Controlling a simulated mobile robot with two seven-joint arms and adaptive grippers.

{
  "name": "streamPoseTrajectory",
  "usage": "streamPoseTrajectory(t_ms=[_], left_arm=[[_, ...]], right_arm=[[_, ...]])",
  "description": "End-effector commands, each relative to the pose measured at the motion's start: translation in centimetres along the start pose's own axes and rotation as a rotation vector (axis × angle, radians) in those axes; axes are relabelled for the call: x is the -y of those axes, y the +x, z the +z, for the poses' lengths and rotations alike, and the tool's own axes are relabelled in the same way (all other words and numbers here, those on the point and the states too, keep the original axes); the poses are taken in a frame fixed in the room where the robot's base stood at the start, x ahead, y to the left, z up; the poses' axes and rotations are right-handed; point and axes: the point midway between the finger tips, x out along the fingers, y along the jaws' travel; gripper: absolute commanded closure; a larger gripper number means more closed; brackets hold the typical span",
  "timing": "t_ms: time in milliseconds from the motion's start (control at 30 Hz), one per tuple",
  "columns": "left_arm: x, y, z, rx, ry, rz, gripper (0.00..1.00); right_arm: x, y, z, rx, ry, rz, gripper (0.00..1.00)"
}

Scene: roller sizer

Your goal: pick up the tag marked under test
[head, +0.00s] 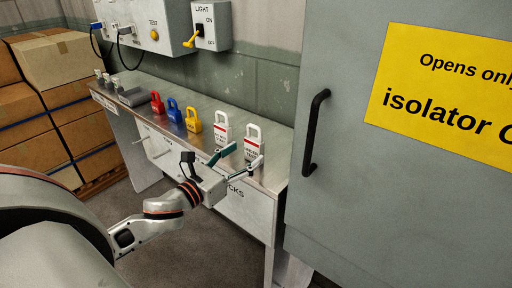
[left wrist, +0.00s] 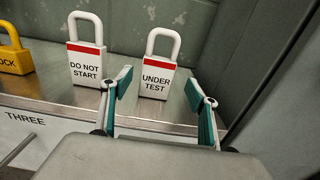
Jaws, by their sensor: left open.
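The tag marked UNDER TEST (left wrist: 157,82) is white with a red band and a thick loop on top. It stands upright on the metal bench top in the left wrist view, and in the head view it is the rightmost of the row (head: 253,140). My left gripper (head: 240,159) is open in front of the bench, pointing at this tag. In the left wrist view its teal-padded fingers (left wrist: 158,86) appear either side of the tag, which stands beyond them. Nothing is between the pads. My right gripper is not in view.
A similar DO NOT START tag (left wrist: 86,62) stands close on the left. Yellow (head: 193,122), blue (head: 174,110) and red (head: 157,103) padlocks follow along the bench (head: 207,151). A grey cabinet (head: 345,190) with a black handle (head: 314,133) closes off the right side.

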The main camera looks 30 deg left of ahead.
Motion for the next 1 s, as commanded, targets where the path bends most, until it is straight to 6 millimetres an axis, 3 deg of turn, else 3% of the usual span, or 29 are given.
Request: streamPoseTrajectory(t_ms=[167, 500, 867, 1000], left_arm=[[-0.1, 1.0, 0.1, 0.0, -0.002, 0.0, 0.4], [-0.4, 4.9, 0.3, 0.0, -0.004, 0.001, 0.4], [-0.4, 5.5, 0.2, -0.002, -0.003, 0.0, 0.4], [-0.4, 5.5, 0.2, -0.002, -0.003, 0.0, 0.77]], right_arm=[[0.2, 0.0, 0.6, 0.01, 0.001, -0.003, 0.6], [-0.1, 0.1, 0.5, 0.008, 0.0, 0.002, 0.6], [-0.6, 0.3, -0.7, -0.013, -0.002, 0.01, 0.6], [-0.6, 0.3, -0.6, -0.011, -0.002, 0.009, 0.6]])
